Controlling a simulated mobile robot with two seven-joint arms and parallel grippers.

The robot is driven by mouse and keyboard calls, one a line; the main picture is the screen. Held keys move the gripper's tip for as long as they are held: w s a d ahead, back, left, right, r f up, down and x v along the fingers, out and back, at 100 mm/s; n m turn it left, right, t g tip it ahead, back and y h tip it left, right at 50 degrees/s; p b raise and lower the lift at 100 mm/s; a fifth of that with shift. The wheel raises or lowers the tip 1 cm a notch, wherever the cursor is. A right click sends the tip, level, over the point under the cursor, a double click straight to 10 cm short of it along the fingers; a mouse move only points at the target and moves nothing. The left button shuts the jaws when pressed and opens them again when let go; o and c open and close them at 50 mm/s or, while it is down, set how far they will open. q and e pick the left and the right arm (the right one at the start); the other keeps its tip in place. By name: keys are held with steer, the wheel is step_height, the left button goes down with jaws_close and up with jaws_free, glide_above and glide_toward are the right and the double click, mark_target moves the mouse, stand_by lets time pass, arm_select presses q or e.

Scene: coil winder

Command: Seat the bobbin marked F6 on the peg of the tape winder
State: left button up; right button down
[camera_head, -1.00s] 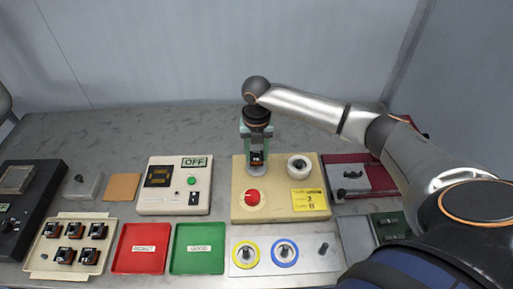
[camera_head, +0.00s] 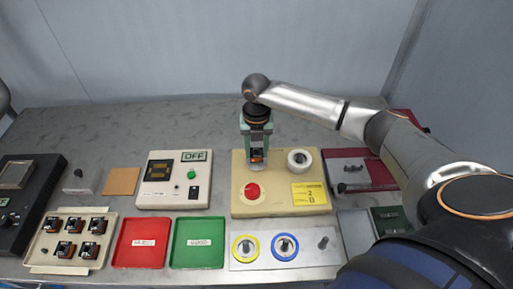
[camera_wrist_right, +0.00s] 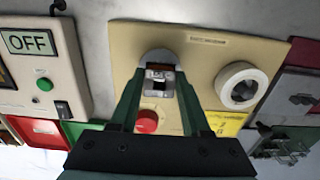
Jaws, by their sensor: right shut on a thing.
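My right gripper (camera_head: 257,148) points down over the back left of the beige tape winder (camera_head: 282,208). It is shut on a small dark bobbin with an orange-brown part (camera_head: 257,156); the bobbin's pale top shows between the fingers in the right wrist view (camera_wrist_right: 160,77). I cannot read its marking. A round grey disc (camera_wrist_right: 158,57) on the winder shows just beyond the bobbin. The peg itself is hidden, and I cannot tell whether the bobbin touches it. My left gripper is not in view.
The winder carries a red knob (camera_head: 252,191), a white tape roll (camera_head: 299,160) and a yellow label (camera_head: 309,194). Left are a box reading OFF (camera_head: 174,181) and a tray (camera_head: 44,258) of several bobbins. Red (camera_head: 141,258) and green (camera_head: 197,258) trays lie in front.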

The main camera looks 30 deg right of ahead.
steer(key=shift+f, duration=0.55)
steer(key=shift+c, duration=1.4)
jaws_free()
step_height(320, 180, up, 13)
steer(key=shift+f+b, duration=0.2)
steer(key=shift+b, duration=0.15)
